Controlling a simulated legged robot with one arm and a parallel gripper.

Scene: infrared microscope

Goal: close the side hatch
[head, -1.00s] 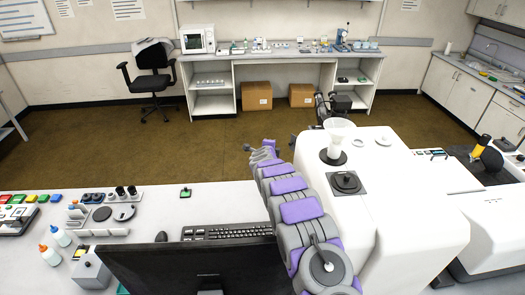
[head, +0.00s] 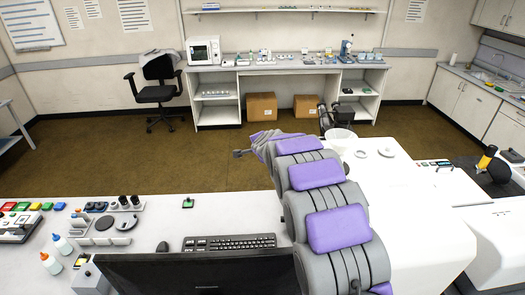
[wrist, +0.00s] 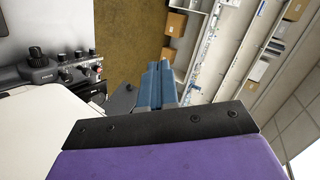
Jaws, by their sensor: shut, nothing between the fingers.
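The white microscope housing (head: 425,225) fills the right foreground of the head view, and part of a white casing (wrist: 45,135) shows at lower left in the wrist view. I cannot make out the side hatch for certain in either view. My gripper (wrist: 158,72) shows in the wrist view with its blue fingers shut together and nothing between them. A dark grey flat piece (wrist: 121,100) shows just left of the fingers; I cannot tell what it belongs to. In the head view my purple and grey arm covers part of the housing, and the gripper cannot be made out.
A panel with black knobs (wrist: 65,70) is at left in the wrist view. In the head view, a monitor (head: 200,272) and keyboard (head: 230,242) are in front. Open brown floor (head: 150,180) lies behind, before a back bench (head: 285,66) with boxes underneath.

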